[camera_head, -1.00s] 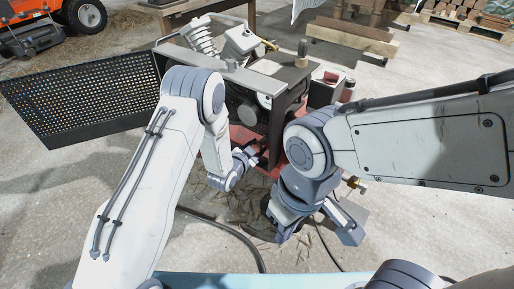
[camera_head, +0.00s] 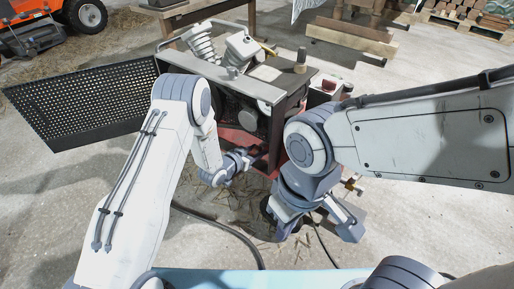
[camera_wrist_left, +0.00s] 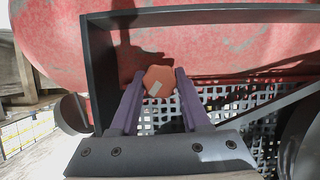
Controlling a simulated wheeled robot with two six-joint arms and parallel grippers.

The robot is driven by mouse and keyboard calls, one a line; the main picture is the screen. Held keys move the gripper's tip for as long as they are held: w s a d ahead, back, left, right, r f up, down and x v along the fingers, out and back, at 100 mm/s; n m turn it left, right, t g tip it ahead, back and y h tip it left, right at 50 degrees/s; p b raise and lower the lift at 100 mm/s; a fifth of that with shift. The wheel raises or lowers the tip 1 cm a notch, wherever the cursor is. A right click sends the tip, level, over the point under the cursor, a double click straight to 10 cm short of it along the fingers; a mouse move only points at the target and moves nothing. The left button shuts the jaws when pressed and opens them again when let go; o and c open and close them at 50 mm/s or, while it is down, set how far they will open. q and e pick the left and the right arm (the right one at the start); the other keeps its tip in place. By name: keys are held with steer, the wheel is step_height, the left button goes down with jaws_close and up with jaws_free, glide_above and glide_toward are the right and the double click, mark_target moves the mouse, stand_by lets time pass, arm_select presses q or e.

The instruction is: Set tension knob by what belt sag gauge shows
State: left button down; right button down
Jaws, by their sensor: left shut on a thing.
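An orange-red, roughly six-sided knob (camera_wrist_left: 159,81) with a pale mark on its face shows in the left wrist view, inside a dark frame. My left gripper (camera_wrist_left: 158,88) is shut on this knob, one purple finger on each side. In the head view my left gripper (camera_head: 250,158) reaches into the front of the machine (camera_head: 262,88), and the knob cannot be made out there. My right gripper (camera_head: 316,232) hangs lower, in front of the machine, with its fingers apart and nothing visible between them. I cannot make out the belt sag gauge or its reading.
A black perforated panel (camera_head: 85,98) sticks out left of the machine. Red casing (camera_wrist_left: 215,40) lies beyond the knob in the left wrist view. A dark hose (camera_head: 225,228) and straw lie on the concrete floor. An orange mower (camera_head: 50,30) stands far left.

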arm_select(q)
steer(key=shift+a+n+g+h+p, duration=0.1)
steer(key=shift+n+g+h+p, duration=0.3)
steer(key=shift+n+h+p, duration=0.6)
steer(key=shift+f+n+g+h, duration=0.15)
steer(key=shift+n+g+h, duration=0.15)
steer(key=shift+n, duration=0.9)
steer(key=shift+s, duration=0.1)
steer(key=shift+c, duration=1.9)
jaws_free()
steer(key=p+v, duration=0.4)
steer(key=v, duration=0.6)
steer(key=shift+a, duration=0.15)
